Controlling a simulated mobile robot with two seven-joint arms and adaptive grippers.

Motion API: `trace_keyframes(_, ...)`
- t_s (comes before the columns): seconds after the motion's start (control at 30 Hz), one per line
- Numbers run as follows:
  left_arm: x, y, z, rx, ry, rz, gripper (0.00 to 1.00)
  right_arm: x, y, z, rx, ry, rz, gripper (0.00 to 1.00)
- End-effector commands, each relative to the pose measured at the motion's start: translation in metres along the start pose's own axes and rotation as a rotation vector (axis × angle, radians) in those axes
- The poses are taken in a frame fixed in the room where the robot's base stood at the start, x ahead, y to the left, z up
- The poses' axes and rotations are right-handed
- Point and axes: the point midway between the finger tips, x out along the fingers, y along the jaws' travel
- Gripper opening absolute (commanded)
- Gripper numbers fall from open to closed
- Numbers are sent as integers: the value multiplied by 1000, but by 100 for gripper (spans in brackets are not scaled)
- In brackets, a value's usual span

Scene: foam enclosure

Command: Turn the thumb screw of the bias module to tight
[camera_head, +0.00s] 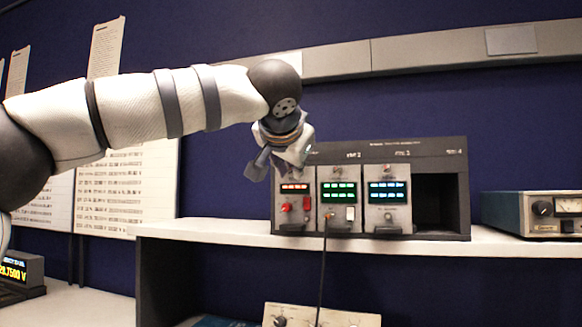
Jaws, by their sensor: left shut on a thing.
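A dark rack (418,148) on the shelf holds three modules side by side. The leftmost module (295,215) has a red display, a red knob and a red switch. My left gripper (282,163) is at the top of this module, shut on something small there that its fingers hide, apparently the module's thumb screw. The middle module (327,216) has a green display, and the right module (374,217) has a blue one. Small screws show at the tops of these two. I cannot read which module is the bias module. My right gripper is not in view.
The rack's rightmost slot (436,201) is empty. A cable (322,270) hangs from the middle module over the edge of the white shelf (220,231). A blue-grey instrument (510,212) stands at the right. A panel with knobs (335,316) sits below, and a voltage readout (18,270) is at lower left.

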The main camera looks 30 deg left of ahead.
Motion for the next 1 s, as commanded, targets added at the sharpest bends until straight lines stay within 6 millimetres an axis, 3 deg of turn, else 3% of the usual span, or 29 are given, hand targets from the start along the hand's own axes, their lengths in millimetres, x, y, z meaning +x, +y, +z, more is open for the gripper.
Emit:
trace_keyframes(0.27, -2, -2, -3, -2, 8, -3, 0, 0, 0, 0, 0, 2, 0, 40)
trace_keyframes(0.3, -2, -2, -3, -2, 8, -3, 19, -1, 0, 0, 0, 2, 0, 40)
trace_keyframes(0.4, -2, -2, -2, -2, 7, -2, 36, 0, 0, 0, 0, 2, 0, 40)
trace_keyframes(0.7, -3, -1, -1, -2, 4, -1, 36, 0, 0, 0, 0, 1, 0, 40)
trace_keyframes(0.77, -10, -1, -2, -1, 6, 0, 36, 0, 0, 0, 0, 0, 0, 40)
trace_keyframes(1.0, -73, -1, -1, -3, 7, 2, 36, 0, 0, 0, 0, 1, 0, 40)
